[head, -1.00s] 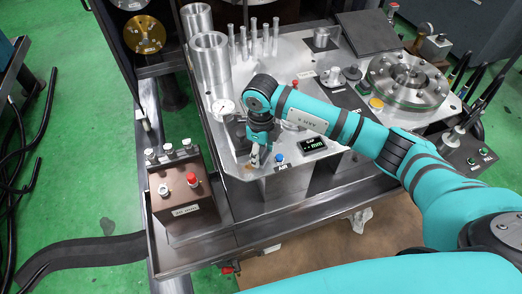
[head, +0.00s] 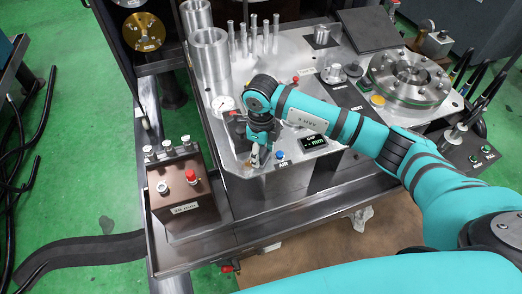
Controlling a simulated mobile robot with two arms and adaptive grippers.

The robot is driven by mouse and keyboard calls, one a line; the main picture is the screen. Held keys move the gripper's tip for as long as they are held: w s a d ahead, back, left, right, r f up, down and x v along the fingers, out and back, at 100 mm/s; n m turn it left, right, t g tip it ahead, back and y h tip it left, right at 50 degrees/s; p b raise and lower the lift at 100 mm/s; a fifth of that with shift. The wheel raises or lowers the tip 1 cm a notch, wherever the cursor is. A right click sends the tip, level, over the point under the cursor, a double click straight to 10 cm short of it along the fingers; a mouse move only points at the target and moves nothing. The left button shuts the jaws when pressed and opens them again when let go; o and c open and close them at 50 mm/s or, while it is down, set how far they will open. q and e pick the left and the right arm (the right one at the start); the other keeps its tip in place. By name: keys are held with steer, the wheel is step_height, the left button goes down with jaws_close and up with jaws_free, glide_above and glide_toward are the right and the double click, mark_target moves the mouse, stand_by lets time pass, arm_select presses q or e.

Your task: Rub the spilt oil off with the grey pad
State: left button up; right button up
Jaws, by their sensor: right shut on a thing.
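My right gripper (head: 257,160) points down over the near left part of the metal fixture top (head: 236,165), left of the blue button (head: 280,156). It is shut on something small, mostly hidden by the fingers. This fits the grey pad, but its shape and whether it touches the metal cannot be told. A faint brownish mark (head: 247,165) beside the fingertips may be spilt oil; this is unclear. My left gripper is not in view.
A brown box with knobs (head: 182,198) stands on the lower left tray. A round flange (head: 409,79) sits at the far right.

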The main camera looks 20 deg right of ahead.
steer(key=shift+f, duration=0.3)
steer(key=shift+a, duration=0.1)
